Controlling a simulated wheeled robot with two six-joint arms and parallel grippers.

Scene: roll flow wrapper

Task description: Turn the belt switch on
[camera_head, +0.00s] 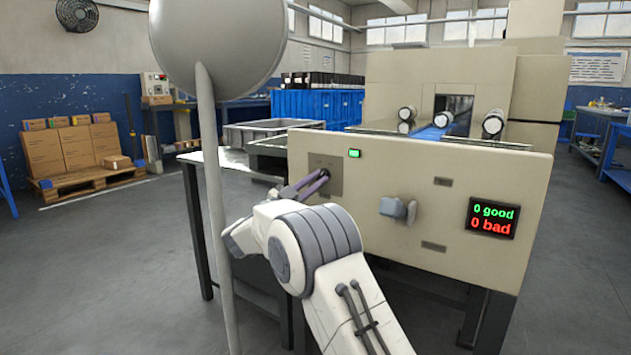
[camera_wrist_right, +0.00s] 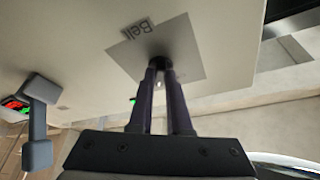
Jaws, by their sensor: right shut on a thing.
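The belt switch (camera_wrist_right: 158,61) is a small dark knob on a grey plate (camera_wrist_right: 185,52) labelled "Belt" in the right wrist view. In the head view its plate (camera_head: 326,166) sits on the left part of the machine's beige front panel (camera_head: 400,172). My right gripper (camera_head: 318,180) reaches this plate, and its purple-grey fingers are shut on the knob in the right wrist view (camera_wrist_right: 158,68). The fingers hide most of the knob, so I cannot tell its setting. My left gripper is not in view.
A green lamp (camera_head: 354,153) is lit beside the plate. A grey handle (camera_head: 398,209) sticks out right of the switch. The display (camera_head: 491,217) reads 0 good, 0 bad. A large grey round shape on a thin pole (camera_head: 215,190) stands close at left.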

